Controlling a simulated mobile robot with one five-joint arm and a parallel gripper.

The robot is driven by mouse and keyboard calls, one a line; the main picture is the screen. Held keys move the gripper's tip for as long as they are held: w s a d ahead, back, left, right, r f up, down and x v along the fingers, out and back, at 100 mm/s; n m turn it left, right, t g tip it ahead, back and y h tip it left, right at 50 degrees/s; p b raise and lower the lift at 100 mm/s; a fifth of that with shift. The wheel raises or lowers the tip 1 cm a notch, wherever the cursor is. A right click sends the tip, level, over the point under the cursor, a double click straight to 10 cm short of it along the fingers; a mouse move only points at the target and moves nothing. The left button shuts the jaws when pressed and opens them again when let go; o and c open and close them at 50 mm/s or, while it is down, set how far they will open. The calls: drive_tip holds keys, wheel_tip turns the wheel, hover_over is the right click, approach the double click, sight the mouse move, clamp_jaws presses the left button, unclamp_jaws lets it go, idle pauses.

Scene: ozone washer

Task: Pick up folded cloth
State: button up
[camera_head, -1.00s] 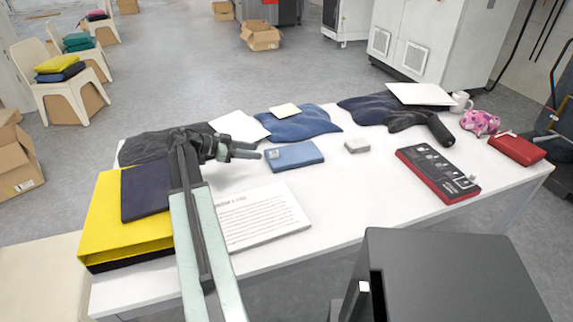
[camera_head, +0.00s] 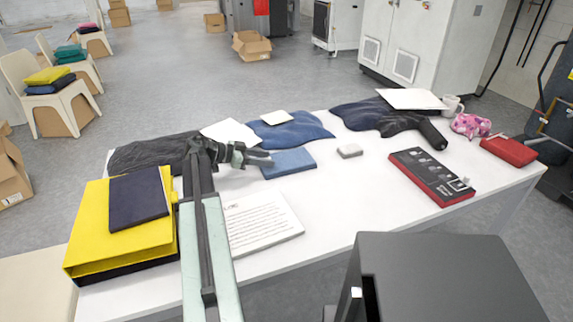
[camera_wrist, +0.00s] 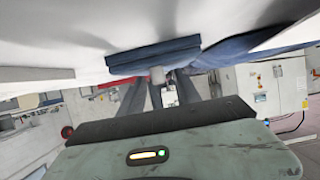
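The folded cloth (camera_head: 292,163) is a flat blue rectangle lying on the white table, left of its middle. In the wrist view the folded cloth (camera_wrist: 150,58) is at the upper middle, with the picture turned over so the tabletop is above. My gripper (camera_head: 262,158) is low over the table at the cloth's left edge, its fingertips overlapping that edge in the head view. In the wrist view the fingers of my gripper (camera_wrist: 160,90) stand apart, pointing at the cloth. I cannot tell whether they touch it.
A rumpled blue cloth (camera_head: 302,133) with a white pad on it lies behind. A small grey block (camera_head: 349,151) is to the right. A printed white board (camera_head: 265,222) lies in front, and a yellow binder (camera_head: 90,235) bears a dark blue flat item (camera_head: 138,198).

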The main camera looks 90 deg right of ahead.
clamp_jaws()
